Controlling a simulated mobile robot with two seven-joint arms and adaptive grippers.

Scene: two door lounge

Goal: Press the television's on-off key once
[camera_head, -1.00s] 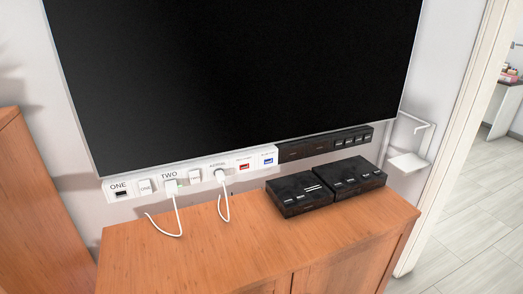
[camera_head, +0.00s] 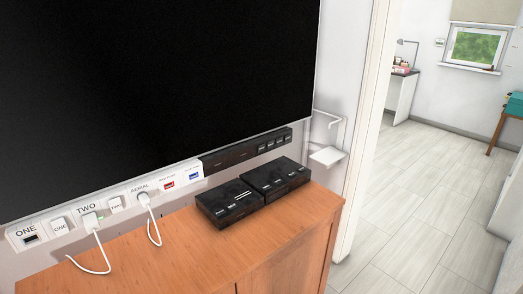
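The television (camera_head: 150,85) is a large dark screen on the wall, filling the upper left of the head view. Its screen is black. Below it runs a white socket strip (camera_head: 110,207) with labels ONE, TWO and AERIAL, and white plugs with cables in it. A dark strip (camera_head: 245,150) with several small keys continues to the right under the screen. I cannot tell which key is the television's on-off key. Neither of my grippers shows in the view.
A wooden cabinet (camera_head: 185,255) stands below the television, with two black boxes (camera_head: 230,203) (camera_head: 275,178) on top. A white wall bracket (camera_head: 328,155) sits beside a doorway. Beyond it is open tiled floor (camera_head: 430,190), with a desk (camera_head: 402,95) and a window (camera_head: 476,47).

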